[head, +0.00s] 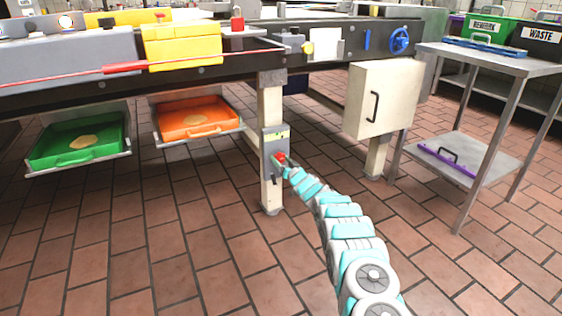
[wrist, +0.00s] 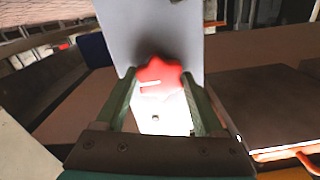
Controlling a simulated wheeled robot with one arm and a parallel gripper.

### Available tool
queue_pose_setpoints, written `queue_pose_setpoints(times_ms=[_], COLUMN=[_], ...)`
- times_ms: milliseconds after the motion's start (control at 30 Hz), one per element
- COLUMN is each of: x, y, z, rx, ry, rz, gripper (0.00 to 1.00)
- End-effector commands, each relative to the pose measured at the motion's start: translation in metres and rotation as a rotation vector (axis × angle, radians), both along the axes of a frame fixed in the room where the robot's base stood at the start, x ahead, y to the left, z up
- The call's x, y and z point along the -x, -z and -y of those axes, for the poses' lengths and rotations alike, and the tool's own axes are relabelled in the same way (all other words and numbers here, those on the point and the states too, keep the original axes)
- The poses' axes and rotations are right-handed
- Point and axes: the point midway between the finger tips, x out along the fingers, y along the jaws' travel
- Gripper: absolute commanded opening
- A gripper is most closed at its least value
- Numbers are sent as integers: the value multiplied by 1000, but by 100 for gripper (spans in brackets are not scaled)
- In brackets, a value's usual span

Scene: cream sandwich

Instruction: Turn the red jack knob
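The red jack knob (head: 280,158) sits on a grey box (head: 276,142) fixed to the cream table leg. In the wrist view the lobed red knob (wrist: 160,78) lies between the fingertips, in front of a pale grey plate (wrist: 165,30). My gripper (head: 284,166) reaches the knob from the front right. In the wrist view both fingers of my gripper (wrist: 160,85) meet the knob's sides, one left and one right, and appear shut on it. The knob's far side is hidden.
Green (head: 80,158) and orange trays (head: 200,140) hang under the conveyor table at left. A cream cabinet (head: 350,100) with a black handle is at right, beside a metal trolley (head: 480,62). The tiled floor (head: 150,240) in front is clear.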

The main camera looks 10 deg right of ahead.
Motion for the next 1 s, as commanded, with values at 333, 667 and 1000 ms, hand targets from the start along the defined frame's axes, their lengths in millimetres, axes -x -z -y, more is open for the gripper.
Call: queue_pose_setpoints(times_ms=[333,667,1000], x=[0,0,0], y=[0,0,1], z=[0,0,0], rx=[0,13,167], ry=[1,1,0], rz=[0,4,54], gripper=[29,15,15])
